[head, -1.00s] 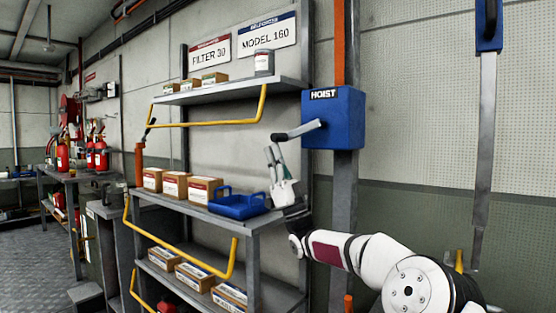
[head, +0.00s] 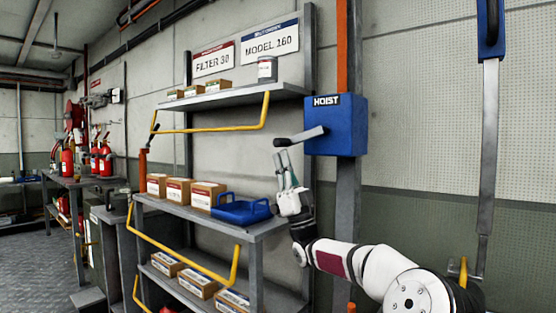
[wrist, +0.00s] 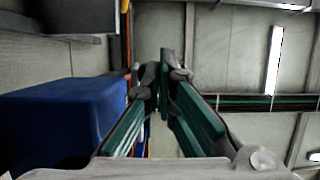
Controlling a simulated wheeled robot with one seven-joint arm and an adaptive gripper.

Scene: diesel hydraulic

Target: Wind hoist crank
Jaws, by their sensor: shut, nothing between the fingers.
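The blue hoist box (head: 335,126), labelled HOIST, is fixed to a grey post in the head view. Its crank arm (head: 311,133) reaches left from the box's face and ends in a dark grip (head: 284,142). My gripper (head: 281,156) points up just below that grip, with its fingers close together and nothing between them. I cannot tell whether the fingertips touch the grip. In the wrist view, the green-padded fingers of my gripper (wrist: 162,72) converge. The blue box (wrist: 62,118) is at left there, and I cannot make out the crank.
A grey shelf unit (head: 262,232) stands left of the post, with a blue tray (head: 240,212) and cartons (head: 206,195) close below my gripper. A yellow rail (head: 210,128) runs along the upper shelf.

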